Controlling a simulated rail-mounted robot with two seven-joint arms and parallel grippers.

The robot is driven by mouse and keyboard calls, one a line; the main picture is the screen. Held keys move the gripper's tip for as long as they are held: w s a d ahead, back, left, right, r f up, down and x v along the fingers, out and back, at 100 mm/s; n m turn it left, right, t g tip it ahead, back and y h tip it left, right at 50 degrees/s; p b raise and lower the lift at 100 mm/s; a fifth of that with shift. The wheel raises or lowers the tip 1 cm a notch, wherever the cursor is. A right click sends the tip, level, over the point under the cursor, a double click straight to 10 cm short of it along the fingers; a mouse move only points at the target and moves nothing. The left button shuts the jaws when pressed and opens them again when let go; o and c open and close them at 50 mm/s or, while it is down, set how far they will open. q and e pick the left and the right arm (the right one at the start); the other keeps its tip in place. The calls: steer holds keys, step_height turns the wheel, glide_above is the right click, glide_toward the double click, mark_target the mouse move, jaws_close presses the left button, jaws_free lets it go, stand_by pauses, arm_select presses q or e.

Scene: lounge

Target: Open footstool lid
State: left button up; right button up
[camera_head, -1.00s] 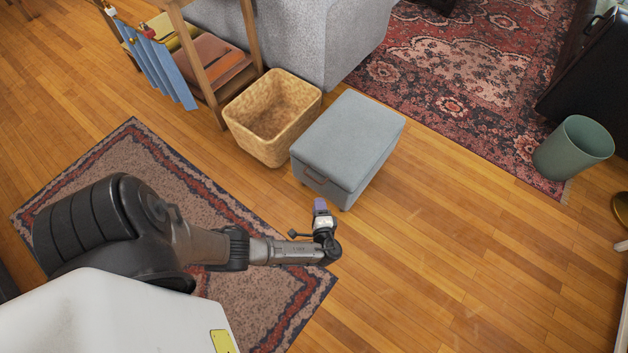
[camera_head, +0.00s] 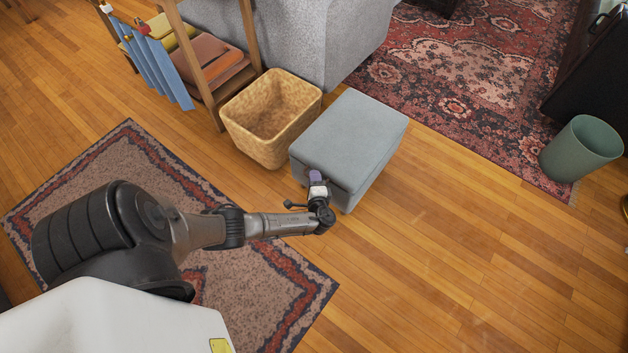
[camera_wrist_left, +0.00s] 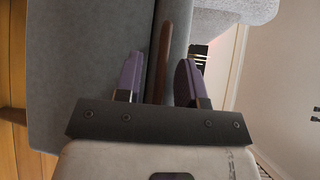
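The grey-blue footstool (camera_head: 352,135) stands on the wood floor with its lid closed. My left gripper (camera_head: 315,178) is at its near front edge and covers the handle from the head camera. In the left wrist view, the brown strap handle (camera_wrist_left: 159,62) runs between the two purple fingers of my left gripper (camera_wrist_left: 160,78). The fingers are apart, with a gap on each side of the strap. The footstool's grey fabric (camera_wrist_left: 85,60) fills the left part of that view. My right gripper is not in view.
A woven basket (camera_head: 231,128) stands close to the footstool's left side. A grey sofa (camera_head: 300,40) is behind them, and a wooden shelf rack (camera_head: 200,60) is at the left. A green bin (camera_head: 580,150) stands at the right. The floor right of the footstool is clear.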

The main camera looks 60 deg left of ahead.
arm_select(q)
jaws_close()
steer(key=shift+r, duration=0.1)
stand_by(0.5)
